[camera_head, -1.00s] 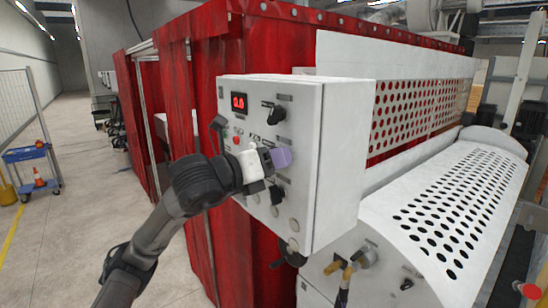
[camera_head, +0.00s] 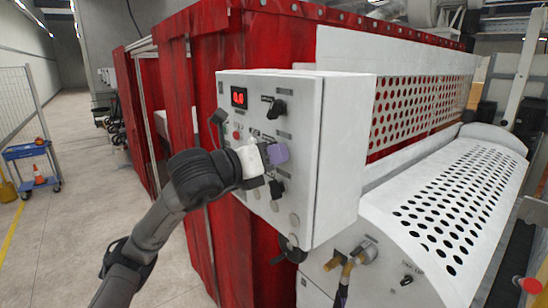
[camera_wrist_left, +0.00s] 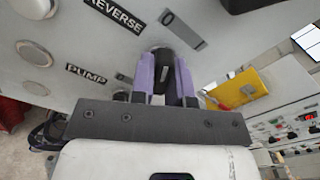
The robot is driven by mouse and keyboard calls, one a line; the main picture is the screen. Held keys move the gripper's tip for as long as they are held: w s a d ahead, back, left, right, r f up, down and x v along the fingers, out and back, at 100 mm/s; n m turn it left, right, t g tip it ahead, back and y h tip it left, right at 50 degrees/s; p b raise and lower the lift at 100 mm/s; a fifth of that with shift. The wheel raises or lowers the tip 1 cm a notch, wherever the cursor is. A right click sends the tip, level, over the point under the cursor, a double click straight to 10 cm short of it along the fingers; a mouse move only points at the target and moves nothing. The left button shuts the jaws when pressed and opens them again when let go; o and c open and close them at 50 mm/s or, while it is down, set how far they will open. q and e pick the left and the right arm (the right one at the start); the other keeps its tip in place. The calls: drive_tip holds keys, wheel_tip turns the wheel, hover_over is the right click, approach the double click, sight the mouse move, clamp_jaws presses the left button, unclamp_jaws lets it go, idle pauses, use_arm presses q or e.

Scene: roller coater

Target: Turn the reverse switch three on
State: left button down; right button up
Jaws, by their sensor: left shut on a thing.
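The white control box (camera_head: 340,160) carries several dark rotary switches and a red digital display (camera_head: 239,97). My left gripper (camera_head: 277,154), with purple fingers, is at the box's front face in the head view. In the left wrist view, the fingers (camera_wrist_left: 165,75) are shut around a dark switch knob (camera_wrist_left: 166,62) beside a label reading REVERSE (camera_wrist_left: 113,14). A plate marked 0 (camera_wrist_left: 182,28) shows beside the knob. The fingers hide part of the knob, so its exact angle is hard to tell. My right gripper is not in view.
Another dark switch (camera_head: 276,108) is above my gripper and one (camera_head: 276,189) is below it. A PUMP label (camera_wrist_left: 86,76) is near the fingers. Red curtains (camera_head: 180,100) stand behind the box. A perforated white cover (camera_head: 450,205) is to the right. Open floor lies left.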

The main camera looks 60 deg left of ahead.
use_arm(q)
drive_tip(key=shift+f+m+b, duration=0.15)
drive_tip(key=shift+m+b, duration=0.95)
drive_tip(key=shift+b, duration=0.05)
drive_tip(key=m+b, duration=0.2)
drive_tip(key=shift+a+m, duration=0.1)
drive_tip(key=shift+m, duration=0.2)
drive_tip(key=m+b, duration=0.1)
drive_tip(key=m, duration=0.2)
drive_tip(key=shift+a+r+m+b, duration=0.15)
drive_tip(key=shift+m+b, duration=0.25)
drive_tip(key=shift+m, duration=1.5)
drive_tip(key=shift+r, duration=0.1)
drive_tip(key=c, duration=1.1)
unclamp_jaws()
